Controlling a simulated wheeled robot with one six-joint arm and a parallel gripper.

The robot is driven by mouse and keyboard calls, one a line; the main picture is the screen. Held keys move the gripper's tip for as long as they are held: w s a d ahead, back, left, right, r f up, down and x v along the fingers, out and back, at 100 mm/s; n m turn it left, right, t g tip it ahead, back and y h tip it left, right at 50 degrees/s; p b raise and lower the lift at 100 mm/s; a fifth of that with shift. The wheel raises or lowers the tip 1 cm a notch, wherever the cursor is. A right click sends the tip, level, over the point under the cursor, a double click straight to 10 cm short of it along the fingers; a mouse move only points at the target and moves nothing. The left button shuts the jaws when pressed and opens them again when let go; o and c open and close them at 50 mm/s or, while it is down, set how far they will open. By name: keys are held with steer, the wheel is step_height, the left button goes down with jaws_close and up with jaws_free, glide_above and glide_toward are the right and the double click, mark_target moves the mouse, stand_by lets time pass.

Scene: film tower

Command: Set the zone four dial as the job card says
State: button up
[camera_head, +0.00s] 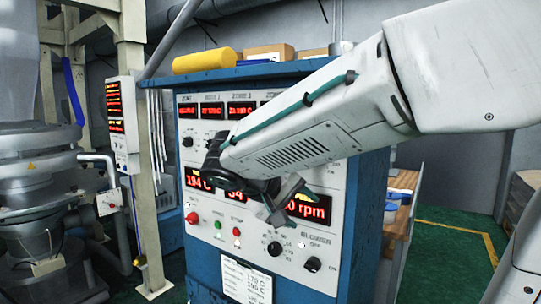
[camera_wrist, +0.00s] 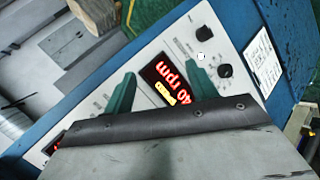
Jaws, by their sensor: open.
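The control panel (camera_head: 200,200) on a blue cabinet carries zone readouts along its top; the zone 3 readout (camera_head: 242,110) is lit red. The zone four dial cannot be made out; my arm covers that part of the panel. A black dial (camera_head: 188,142) shows under zone 1. A white card (camera_head: 245,281) with printed temperatures, probably the job card, hangs low on the panel; its text is too small to read surely. My gripper (camera_head: 284,204) is open and empty before the rpm readout. In the wrist view its green fingers (camera_wrist: 160,67) flank that readout (camera_wrist: 168,84).
Two black knobs sit lower right, one scaled (camera_head: 275,248) and one plain (camera_head: 313,264). A red button (camera_head: 192,218) and a green button (camera_head: 218,224) sit lower left. A yellow roll (camera_head: 207,60) lies on the cabinet. Green floor (camera_head: 450,255) is open at right.

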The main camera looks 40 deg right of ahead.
steer(key=w+a+r+t+h, duration=0.1)
steer(key=w+r+t+h, duration=0.2)
steer(key=w, duration=0.6)
steer(key=w+r+t+h, duration=0.1)
steer(key=w+r+h, duration=0.35)
steer(key=w, duration=0.35)
steer(key=x, duration=0.7)
steer(key=shift+w+m+y, duration=0.3)
steer(key=shift+w+y, duration=0.05)
steer(key=shift+w, duration=0.05)
steer(key=shift+d, duration=0.1)
steer(key=c, duration=1)
